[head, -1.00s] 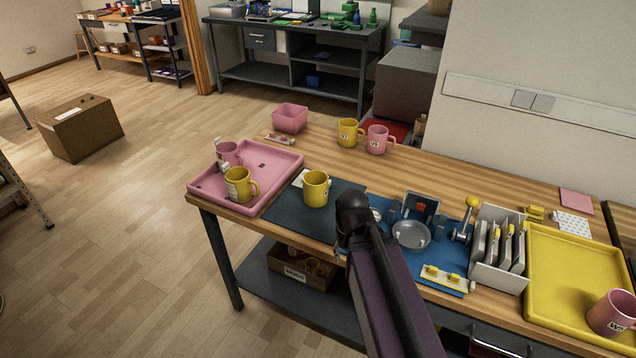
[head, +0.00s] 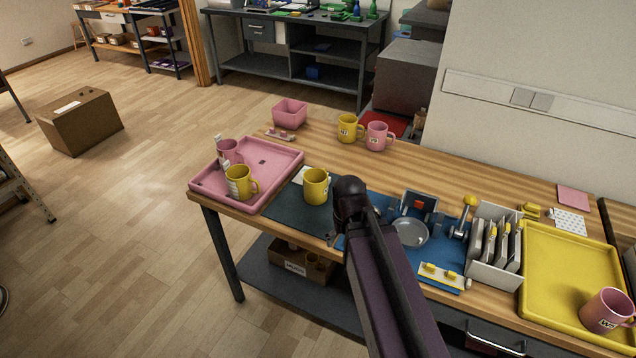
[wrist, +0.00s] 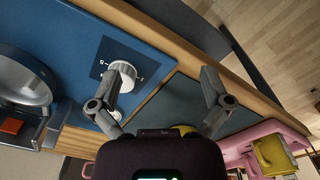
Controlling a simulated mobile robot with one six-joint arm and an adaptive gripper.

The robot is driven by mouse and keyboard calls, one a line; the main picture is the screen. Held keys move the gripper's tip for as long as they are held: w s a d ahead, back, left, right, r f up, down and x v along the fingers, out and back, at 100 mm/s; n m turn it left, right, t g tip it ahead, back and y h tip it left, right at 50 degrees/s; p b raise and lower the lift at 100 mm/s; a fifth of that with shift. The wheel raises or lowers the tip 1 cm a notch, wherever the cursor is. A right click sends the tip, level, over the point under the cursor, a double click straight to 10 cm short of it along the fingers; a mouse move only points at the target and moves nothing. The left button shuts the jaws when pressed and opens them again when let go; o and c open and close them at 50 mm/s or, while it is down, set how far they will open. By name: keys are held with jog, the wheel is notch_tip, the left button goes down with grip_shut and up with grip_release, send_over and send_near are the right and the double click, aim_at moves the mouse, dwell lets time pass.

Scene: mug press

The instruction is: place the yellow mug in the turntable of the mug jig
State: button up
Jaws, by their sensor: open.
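A yellow mug (head: 316,187) stands upright on the dark mat (head: 285,211). Another yellow mug (head: 238,183) is in the pink tray (head: 205,187), and a third (head: 347,129) stands at the back of the table. The jig's turntable (head: 410,233) is a round silver dish on a blue base (head: 375,240); it looks empty. It also shows at the left edge of the wrist view (wrist: 22,82). My gripper (wrist: 163,84) is open with nothing between its fingers, above the border of blue base and mat. My arm mostly hides it in the head view.
A white knob (wrist: 122,76) with a scale is near one finger. A lever with a yellow ball (head: 470,201), a grey rack (head: 494,262) and a yellow tray (head: 575,250) stand right of the turntable. Pink mugs (head: 378,136) and a pink bin (head: 290,113) are also present.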

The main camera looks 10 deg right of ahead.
notch_tip(320, 180, up, 9)
jog(key=w+p, duration=0.2)
jog(key=p, duration=0.5)
notch_tip(320, 180, up, 4)
jog(key=n+p, duration=0.5)
jog(key=n, duration=0.6)
send_over(323, 169)
jog(key=shift+s, duration=0.15)
jog(key=shift+f, duration=0.1)
notch_tip(323, 169, down, 8)
jog(key=b, duration=0.8)
jog(key=shift+f+b, duration=0.2)
jog(key=shift+b, duration=0.2)
jog(key=shift+f+b, duration=2.6)
